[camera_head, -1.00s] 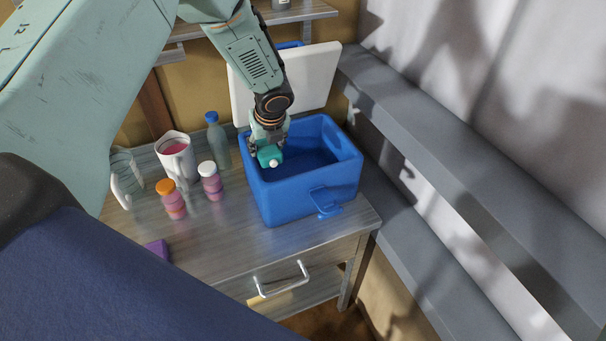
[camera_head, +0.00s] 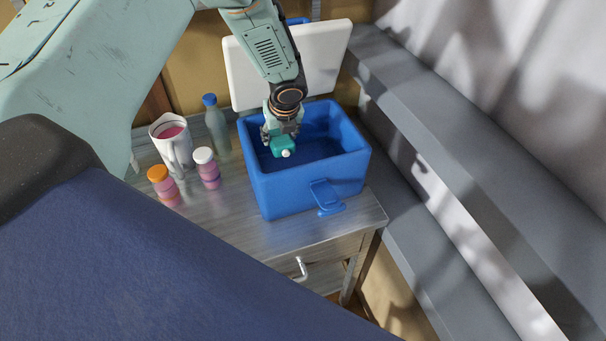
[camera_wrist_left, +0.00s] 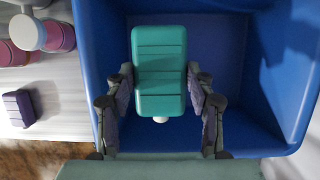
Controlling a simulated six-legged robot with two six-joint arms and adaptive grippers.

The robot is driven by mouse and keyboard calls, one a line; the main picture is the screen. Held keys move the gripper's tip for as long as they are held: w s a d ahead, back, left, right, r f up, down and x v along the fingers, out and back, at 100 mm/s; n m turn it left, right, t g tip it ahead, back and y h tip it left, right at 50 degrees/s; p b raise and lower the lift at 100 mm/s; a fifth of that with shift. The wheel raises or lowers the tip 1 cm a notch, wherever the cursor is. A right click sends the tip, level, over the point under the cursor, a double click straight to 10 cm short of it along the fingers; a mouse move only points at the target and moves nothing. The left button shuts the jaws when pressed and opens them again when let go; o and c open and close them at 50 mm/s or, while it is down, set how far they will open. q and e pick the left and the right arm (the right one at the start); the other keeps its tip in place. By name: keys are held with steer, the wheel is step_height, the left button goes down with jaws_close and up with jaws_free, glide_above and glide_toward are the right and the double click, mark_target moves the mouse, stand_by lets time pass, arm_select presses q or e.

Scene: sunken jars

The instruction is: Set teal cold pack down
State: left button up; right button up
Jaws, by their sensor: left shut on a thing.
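The teal cold pack (camera_head: 283,147) is a ribbed block with a white cap at one end. It also shows large in the left wrist view (camera_wrist_left: 160,72). My left gripper (camera_head: 281,138) is shut on it, with a finger on each side in the left wrist view (camera_wrist_left: 161,95). The pack is held over the open blue cooler box (camera_head: 315,187), within its rim as seen from above. How far it is above the box floor I cannot tell. My right gripper is not in view.
The cooler's white lid (camera_head: 325,65) stands open behind it. To its left stand a blue-capped bottle (camera_head: 217,130), a white pitcher (camera_head: 171,142), an orange-capped jar (camera_head: 162,185) and a white-capped jar (camera_head: 207,168). A purple block (camera_wrist_left: 18,108) lies beside the cooler. Grey shelves (camera_head: 450,140) run along the right.

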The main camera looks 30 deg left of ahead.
arm_select(q)
steer(key=shift+s+d+f+b, duration=0.15)
steer(key=shift+f+b, duration=0.2)
steer(key=shift+f, duration=0.3)
steer(key=shift+s+f, duration=0.15)
steer(key=shift+s, duration=0.05)
steer(key=shift+f, duration=0.25)
steer(key=x, duration=0.3)
steer(key=d+x, duration=0.1)
steer(key=x, duration=0.1)
steer(key=shift+s+f, duration=0.25)
steer(key=shift+f, duration=0.45)
steer(key=f, duration=0.3)
steer(key=shift+s+f, duration=0.25)
steer(key=shift+f, duration=0.1)
steer(key=shift+w+f, duration=0.25)
steer(key=shift+w, duration=0.05)
steer(key=shift+s+d+f+b, duration=0.1)
steer(key=shift+s+b, duration=0.2)
steer(key=shift+b, duration=0.15)
steer(key=o, duration=1.4)
steer(key=shift+w+f, duration=0.15)
steer(key=shift+w, duration=0.05)
steer(key=shift+o, duration=0.2)
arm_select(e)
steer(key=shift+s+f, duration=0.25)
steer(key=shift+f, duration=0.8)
